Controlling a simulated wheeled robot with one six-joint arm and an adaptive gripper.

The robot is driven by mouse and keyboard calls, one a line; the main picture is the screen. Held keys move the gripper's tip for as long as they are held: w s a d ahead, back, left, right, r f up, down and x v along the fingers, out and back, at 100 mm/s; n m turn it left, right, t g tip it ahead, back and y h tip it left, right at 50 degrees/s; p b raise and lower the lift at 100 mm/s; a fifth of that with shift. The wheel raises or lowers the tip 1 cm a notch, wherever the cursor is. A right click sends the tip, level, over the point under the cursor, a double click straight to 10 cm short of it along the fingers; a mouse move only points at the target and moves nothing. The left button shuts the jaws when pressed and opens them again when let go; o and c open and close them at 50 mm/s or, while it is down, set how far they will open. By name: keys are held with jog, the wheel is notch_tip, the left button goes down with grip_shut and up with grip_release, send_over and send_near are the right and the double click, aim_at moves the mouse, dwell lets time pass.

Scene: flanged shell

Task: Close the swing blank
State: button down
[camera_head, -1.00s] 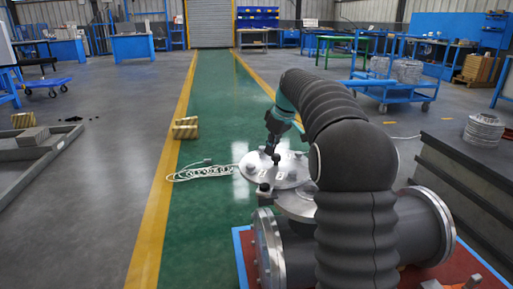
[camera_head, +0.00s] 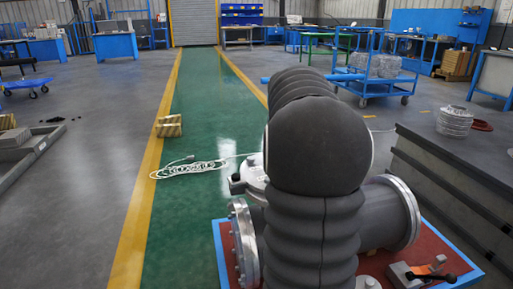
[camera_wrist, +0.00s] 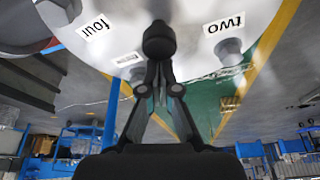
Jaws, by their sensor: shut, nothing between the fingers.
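The swing blank (camera_wrist: 185,22) is a pale round metal disc with printed labels such as "four" and "two" and grey studs near its edge. It fills the top of the wrist view. In the head view only its left edge (camera_head: 252,172) shows, above the grey flanged shell (camera_head: 243,243); my arm hides the rest. My gripper (camera_wrist: 158,68) is shut with nothing between its fingers. Its tips are at a dark round knob (camera_wrist: 158,38) in front of the disc; I cannot tell whether they touch. The gripper is hidden in the head view. The blank's seating on the shell is also hidden.
The shell lies on a red base with a blue border (camera_head: 223,255). A clamp-like block with an orange-and-black handle (camera_head: 425,274) sits front right. A long dark step (camera_head: 440,180) stands to the right.

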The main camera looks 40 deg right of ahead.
jog(key=shift+s+a+m, duration=0.1)
jog(key=shift+s+m, duration=0.3)
jog(key=shift+s, duration=0.3)
jog(key=shift+s+a, duration=0.2)
jog(key=shift+s, duration=0.35)
jog(key=shift+s, duration=0.1)
jog(key=v, duration=1.2)
jog(key=shift+a, duration=0.1)
